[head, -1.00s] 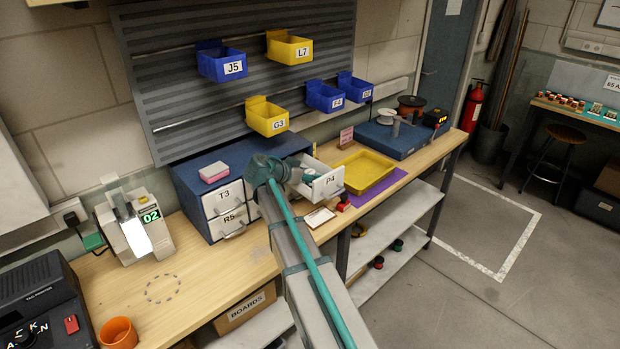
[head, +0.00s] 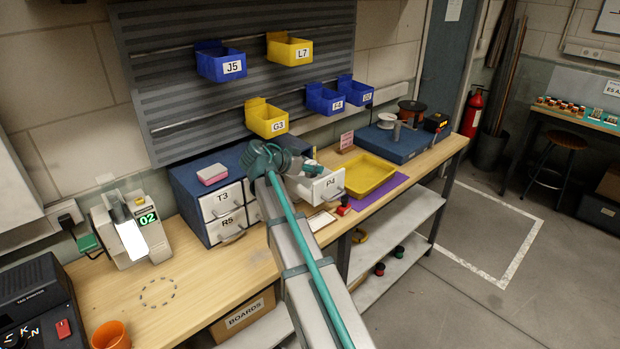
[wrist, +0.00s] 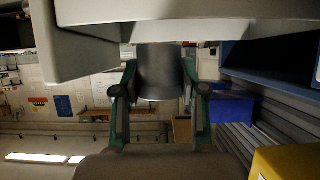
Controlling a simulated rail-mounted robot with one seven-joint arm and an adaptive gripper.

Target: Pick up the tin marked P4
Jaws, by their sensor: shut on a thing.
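A plain grey cylindrical tin (wrist: 160,72) is between the two green fingers of my gripper (wrist: 160,84) in the wrist view. The fingers press on it from both sides, and I see no mark on it there. In the head view my gripper (head: 308,168) is at the open drawer labelled P4 (head: 328,187), at the right end of the blue drawer cabinet (head: 188,192). My wrist hides part of the drawer, and I cannot clearly make out the tin in that view. Pale drawer-like surfaces (wrist: 72,45) are close to the tin in the wrist view.
Drawers T3 (head: 222,198) and R5 (head: 228,223) are closed to the left. A pink and white block (head: 212,174) lies on the cabinet. A yellow tray (head: 368,174) is right of the open drawer. Labelled bins, including G3 (head: 268,121), hang above.

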